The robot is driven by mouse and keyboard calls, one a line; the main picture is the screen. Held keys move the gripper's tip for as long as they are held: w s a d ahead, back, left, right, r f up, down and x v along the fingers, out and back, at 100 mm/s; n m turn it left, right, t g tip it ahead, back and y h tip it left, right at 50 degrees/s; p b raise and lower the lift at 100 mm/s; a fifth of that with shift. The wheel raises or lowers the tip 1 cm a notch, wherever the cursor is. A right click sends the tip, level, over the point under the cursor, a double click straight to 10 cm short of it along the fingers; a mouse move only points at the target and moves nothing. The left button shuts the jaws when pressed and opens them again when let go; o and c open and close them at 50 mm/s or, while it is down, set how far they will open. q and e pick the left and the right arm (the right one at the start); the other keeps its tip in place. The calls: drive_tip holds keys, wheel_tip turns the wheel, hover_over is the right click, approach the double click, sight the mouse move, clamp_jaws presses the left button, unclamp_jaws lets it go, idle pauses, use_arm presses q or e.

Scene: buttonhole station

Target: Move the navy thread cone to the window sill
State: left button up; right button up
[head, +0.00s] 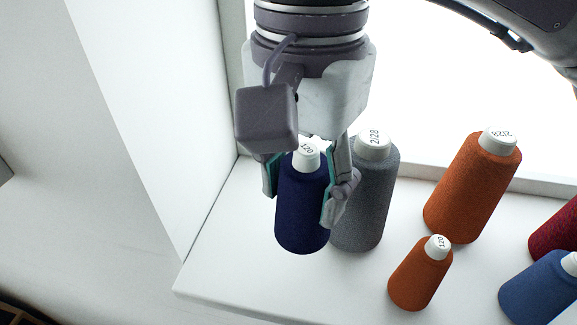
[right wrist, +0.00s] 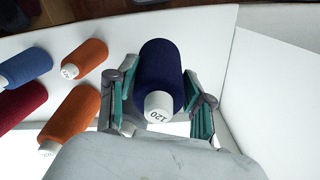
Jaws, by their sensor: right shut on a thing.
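The navy thread cone (head: 301,212) is upright over the white window sill (head: 235,262), with its white top marked 120. My right gripper (head: 300,205) is shut on it, with a finger on each side of its upper part. The right wrist view also shows the navy cone (right wrist: 160,72) between the teal-padded fingers of the right gripper (right wrist: 157,110). I cannot tell whether the cone's base touches the sill. My left gripper is not in view.
A grey cone (head: 368,205) stands close to the right of the navy cone, partly hidden. A large orange cone (head: 470,190), a small orange cone (head: 418,280), a blue cone (head: 538,290) and a dark red cone (head: 560,232) stand farther right. A white wall (head: 165,110) borders the sill's left end.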

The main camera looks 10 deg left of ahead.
drive_tip(key=w+a+f+p, duration=0.1)
drive_tip(key=a, duration=0.1)
drive_tip(key=w+a+f, duration=0.2)
drive_tip(key=a, duration=0.1)
drive_tip(key=w+a+f+p, duration=0.1)
drive_tip(key=a, duration=0.1)
drive_tip(key=shift+w+a+f+p, duration=0.2)
drive_tip(key=shift+w+f+p, duration=0.1)
drive_tip(key=shift+f, duration=0.1)
drive_tip(key=shift+w+a+f, duration=0.1)
drive_tip(key=shift+a+f, duration=0.05)
drive_tip(key=shift+f, duration=0.1)
wheel_tip(320, 180, down, 3)
drive_tip(key=shift+f+p, duration=0.1)
drive_tip(key=shift+p, duration=0.65)
drive_tip(key=shift+w+f, duration=0.1)
drive_tip(key=shift+f, duration=0.2)
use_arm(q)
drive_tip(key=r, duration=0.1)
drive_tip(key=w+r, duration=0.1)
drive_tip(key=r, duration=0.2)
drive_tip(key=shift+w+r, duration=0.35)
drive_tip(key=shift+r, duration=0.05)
use_arm(e)
drive_tip(key=shift+f, duration=0.1)
drive_tip(key=shift+f, duration=0.1)
drive_tip(key=o, duration=1.2)
